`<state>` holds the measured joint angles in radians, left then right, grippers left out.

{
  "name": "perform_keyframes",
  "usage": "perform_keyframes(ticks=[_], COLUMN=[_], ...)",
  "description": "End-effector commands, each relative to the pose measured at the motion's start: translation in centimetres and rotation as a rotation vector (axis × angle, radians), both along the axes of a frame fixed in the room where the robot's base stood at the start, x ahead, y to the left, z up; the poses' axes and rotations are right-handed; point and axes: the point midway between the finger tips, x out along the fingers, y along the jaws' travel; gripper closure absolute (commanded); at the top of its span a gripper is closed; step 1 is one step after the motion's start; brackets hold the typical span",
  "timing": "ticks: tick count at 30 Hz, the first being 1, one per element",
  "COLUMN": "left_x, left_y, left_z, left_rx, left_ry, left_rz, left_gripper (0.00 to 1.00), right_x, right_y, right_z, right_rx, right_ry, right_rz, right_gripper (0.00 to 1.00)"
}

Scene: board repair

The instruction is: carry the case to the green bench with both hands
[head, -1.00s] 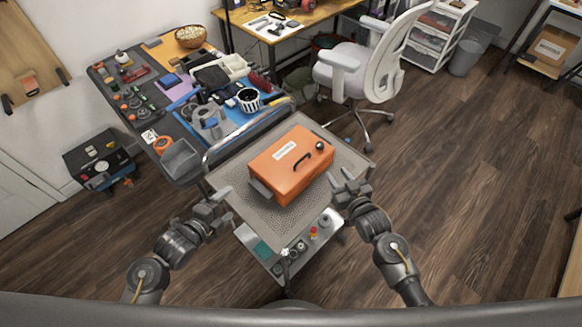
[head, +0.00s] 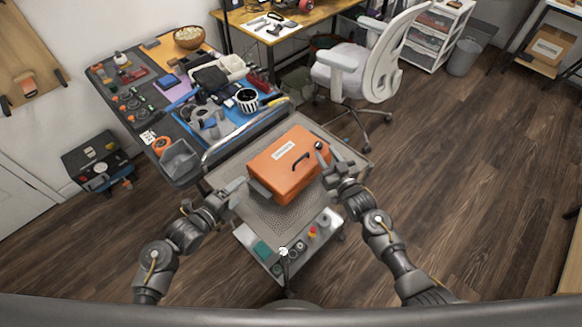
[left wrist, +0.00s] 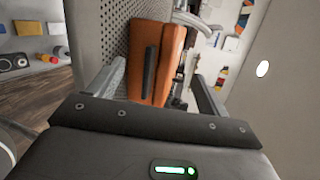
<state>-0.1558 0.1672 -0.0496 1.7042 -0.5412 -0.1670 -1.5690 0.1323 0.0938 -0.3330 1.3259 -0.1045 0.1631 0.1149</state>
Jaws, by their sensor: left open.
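My left gripper (head: 238,187) is open beside the case's left end. In the left wrist view the case (left wrist: 172,60) and its dark side handle (left wrist: 149,72) show ahead between the spread fingers, apart from them. My right gripper (head: 332,158) is at the case's right end with its fingers apart. One finger overlaps the case's edge; contact cannot be told. No green bench is recognizable.
A cluttered dark workbench (head: 150,112) with a blue mat stands behind left of the cart. A white office chair (head: 352,75) stands behind it, near a wooden desk (head: 300,22). A toolbox (head: 95,160) is at the far left. The floor (head: 455,180) to the right is clear.

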Motion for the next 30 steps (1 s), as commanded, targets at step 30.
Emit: perform_keyframes(ticks=[30], left_x=[5.9], left_y=[-3.9], left_z=[-2.0], left_rx=[0.002], left_ry=[0.001], left_rz=[0.000], left_gripper=[0.31], right_x=[7.5], right_y=[3.4], right_z=[0.0], right_rx=[0.000], right_ry=[0.001], right_rz=[0.000], right_gripper=[0.73])
